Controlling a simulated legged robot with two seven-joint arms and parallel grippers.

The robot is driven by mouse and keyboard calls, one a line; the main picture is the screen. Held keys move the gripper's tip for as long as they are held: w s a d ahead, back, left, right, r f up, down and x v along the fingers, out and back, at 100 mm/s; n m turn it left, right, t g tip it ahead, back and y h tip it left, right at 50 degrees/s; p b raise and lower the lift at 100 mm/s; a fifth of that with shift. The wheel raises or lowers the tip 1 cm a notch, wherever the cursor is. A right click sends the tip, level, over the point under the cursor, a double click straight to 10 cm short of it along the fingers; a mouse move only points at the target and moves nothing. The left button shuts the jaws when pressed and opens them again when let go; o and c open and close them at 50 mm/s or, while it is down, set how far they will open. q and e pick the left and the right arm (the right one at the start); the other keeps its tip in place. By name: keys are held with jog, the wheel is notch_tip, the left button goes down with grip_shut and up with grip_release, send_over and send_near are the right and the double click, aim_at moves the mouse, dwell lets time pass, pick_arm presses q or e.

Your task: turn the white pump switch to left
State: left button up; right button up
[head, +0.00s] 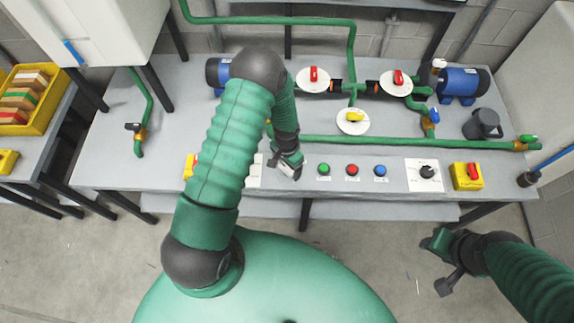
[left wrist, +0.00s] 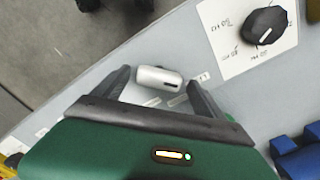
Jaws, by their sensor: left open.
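The white pump switch (left wrist: 158,77) shows in the left wrist view as a small rounded white lever with a dark slot at its right end. It lies between the two fingers of my left gripper (left wrist: 158,88), which is open, with a finger on either side. I cannot tell whether a finger touches it. In the head view my left gripper (head: 287,168) is low over the bench, left of the green button, and largely hides the switch. My right gripper (head: 440,264) is in front of the bench, over the floor, its fingers apart and empty.
A black rotary knob (left wrist: 265,25) on a white plate is close to the switch. Green (head: 323,169), red (head: 352,170) and blue (head: 380,171) buttons line the bench. Another black knob (head: 427,171) and a yellow box with a red switch (head: 467,176) stand further right.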

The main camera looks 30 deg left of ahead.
aim_at(287, 167)
pick_arm(q)
notch_tip(287, 167, up, 17)
jog(key=b, duration=0.1)
jog(key=shift+f, duration=0.15)
dwell(0.4)
jog(key=s+d+r+n+t, duration=0.2)
jog(key=s+d+r, duration=0.5)
jog(key=s, duration=0.2)
jog(key=shift+s+d+r+n+t, duration=0.2)
jog(key=shift+r+n+t, duration=0.1)
jog(key=shift+r, duration=0.1)
jog(key=shift+s+d, duration=0.1)
jog(key=shift+d, duration=0.05)
jog(key=shift+d, duration=0.15)
